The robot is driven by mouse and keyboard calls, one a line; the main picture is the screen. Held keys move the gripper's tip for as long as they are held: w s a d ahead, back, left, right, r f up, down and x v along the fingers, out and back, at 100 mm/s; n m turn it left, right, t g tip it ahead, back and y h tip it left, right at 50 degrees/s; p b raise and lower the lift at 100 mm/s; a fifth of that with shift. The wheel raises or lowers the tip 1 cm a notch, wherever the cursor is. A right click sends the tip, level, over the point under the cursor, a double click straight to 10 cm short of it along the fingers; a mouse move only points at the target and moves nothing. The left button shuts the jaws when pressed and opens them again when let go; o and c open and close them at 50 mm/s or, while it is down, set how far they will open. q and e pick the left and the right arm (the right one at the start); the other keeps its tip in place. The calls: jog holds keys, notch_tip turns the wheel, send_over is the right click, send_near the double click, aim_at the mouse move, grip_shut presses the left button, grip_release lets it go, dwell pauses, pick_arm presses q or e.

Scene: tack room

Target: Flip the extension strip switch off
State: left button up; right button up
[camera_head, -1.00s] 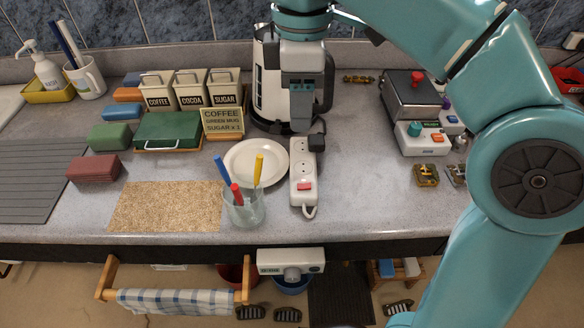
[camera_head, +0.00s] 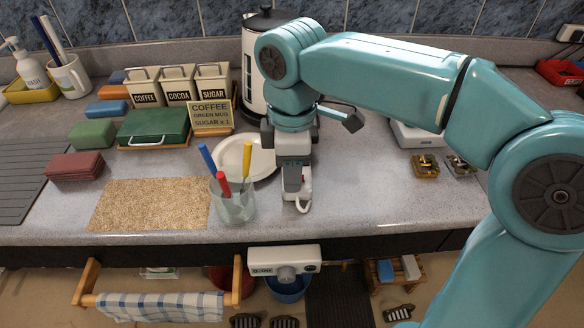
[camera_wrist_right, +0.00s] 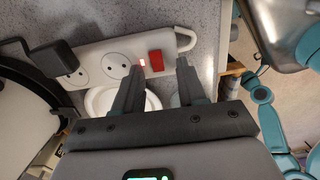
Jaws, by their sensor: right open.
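The white extension strip (camera_wrist_right: 110,60) lies on the grey counter, with round sockets and a black plug (camera_wrist_right: 58,58) at one end. Its red switch (camera_wrist_right: 156,61) is near the other end, beside a small lit red light (camera_wrist_right: 142,62). In the head view my right arm hides most of the strip; its white cord end (camera_head: 304,196) shows. My right gripper (camera_head: 293,196) points down over the switch end. In the wrist view the open fingers of the right gripper (camera_wrist_right: 160,82) are just short of the switch, with nothing between them. My left gripper is out of view.
A glass with pens (camera_head: 233,203) stands close to the left of my right gripper. A white plate (camera_head: 232,160) and a kettle (camera_head: 254,70) are behind it.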

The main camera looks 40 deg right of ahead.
jog(key=shift+w, duration=0.15)
grip_shut()
jog(key=shift+s+d+f+t+y+b, duration=0.15)
jog(key=shift+d+t+y+b, duration=0.1)
jog(key=shift+y+b, duration=0.2)
jog(key=shift+s+d+f+t+y+b, duration=0.1)
jog(key=shift+t+y+b, duration=0.2)
jog(key=shift+b, duration=0.25)
jog(key=shift+d+r+t+y, duration=0.15)
jog(key=shift+t+y, duration=0.1)
jog(key=shift+y, duration=0.2)
jog(key=shift+s+r, duration=0.1)
jog(key=shift+a, duration=0.2)
grip_release()
